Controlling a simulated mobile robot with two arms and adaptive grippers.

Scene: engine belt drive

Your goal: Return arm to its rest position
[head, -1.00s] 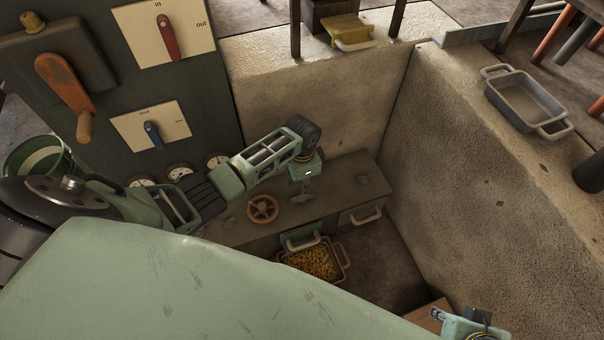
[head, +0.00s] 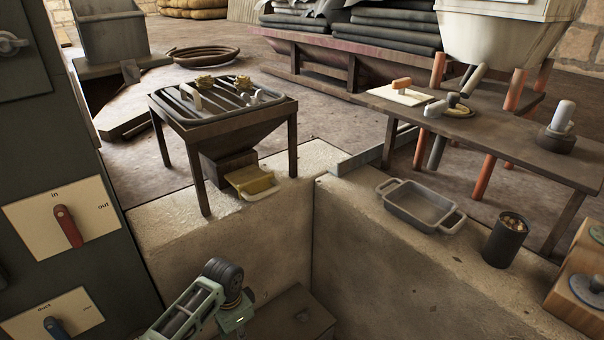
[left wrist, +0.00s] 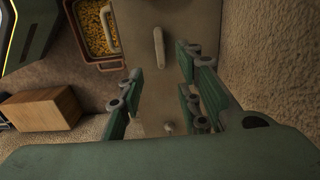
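My left arm (head: 195,305) reaches in at the bottom of the head view, over the sunken pit; its gripper end is near the lower frame edge and its fingers are not clear there. In the left wrist view my left gripper (left wrist: 161,75) has its green fingers spread apart with nothing between them. Behind the fingers is a brownish unit with a pale bar handle (left wrist: 158,47) and a small knob (left wrist: 168,127). My right arm and gripper are in neither view.
A grey tray (head: 450,222) and black cup (head: 505,240) sit on the pit's ledge. The wrist view shows a bin of yellow pieces (left wrist: 97,30) and a wooden box (left wrist: 42,109).

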